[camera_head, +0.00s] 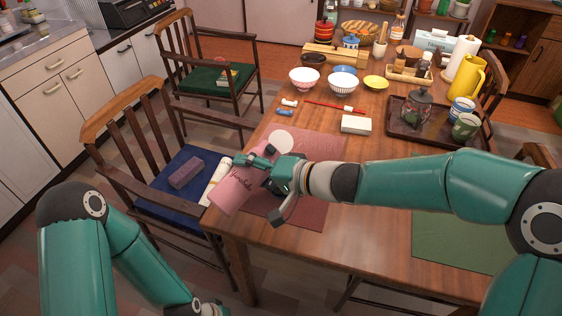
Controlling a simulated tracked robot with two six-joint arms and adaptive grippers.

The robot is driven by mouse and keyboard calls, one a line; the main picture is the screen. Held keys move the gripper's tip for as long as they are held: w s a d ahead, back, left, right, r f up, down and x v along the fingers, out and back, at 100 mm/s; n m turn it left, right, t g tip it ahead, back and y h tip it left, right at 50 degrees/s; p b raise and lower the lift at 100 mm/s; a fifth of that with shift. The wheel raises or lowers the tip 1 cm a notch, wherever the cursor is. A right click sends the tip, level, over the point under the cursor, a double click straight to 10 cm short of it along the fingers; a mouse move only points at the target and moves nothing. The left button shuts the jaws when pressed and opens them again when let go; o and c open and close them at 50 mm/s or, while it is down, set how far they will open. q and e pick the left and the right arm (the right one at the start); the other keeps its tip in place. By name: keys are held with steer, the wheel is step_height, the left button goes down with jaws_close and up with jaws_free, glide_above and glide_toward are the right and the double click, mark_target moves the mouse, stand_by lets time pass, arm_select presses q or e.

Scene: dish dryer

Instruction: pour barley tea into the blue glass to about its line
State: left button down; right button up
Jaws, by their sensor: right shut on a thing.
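The container is tilted and lies over the table's left edge and the reddish placemat (316,196). The gripper covers part of it, so I cannot tell which end is its mouth. I cannot make out a blue glass; one may be hidden behind my arm or the container. No tea shows. My left gripper (210,309) is at the bottom edge, low beside the table and mostly cut off; its jaws are unclear.
A pale disc (283,141) lies on the placemat. Bowls (343,83), red chopsticks (334,107) and a white box (356,125) are beyond. A dark tray (402,133) holds a glass jar (415,109) and cups (465,127). A blue-seated chair (160,205) stands close left.

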steer(key=shift+r+p, duration=0.4)
steer(key=shift+p, duration=0.3)
steer(key=shift+w+d+r+m+y+p, duration=0.3)
steer(key=shift+r+m+y+p, duration=0.1)
steer(key=shift+m, duration=0.2)
stand_by(1.9)
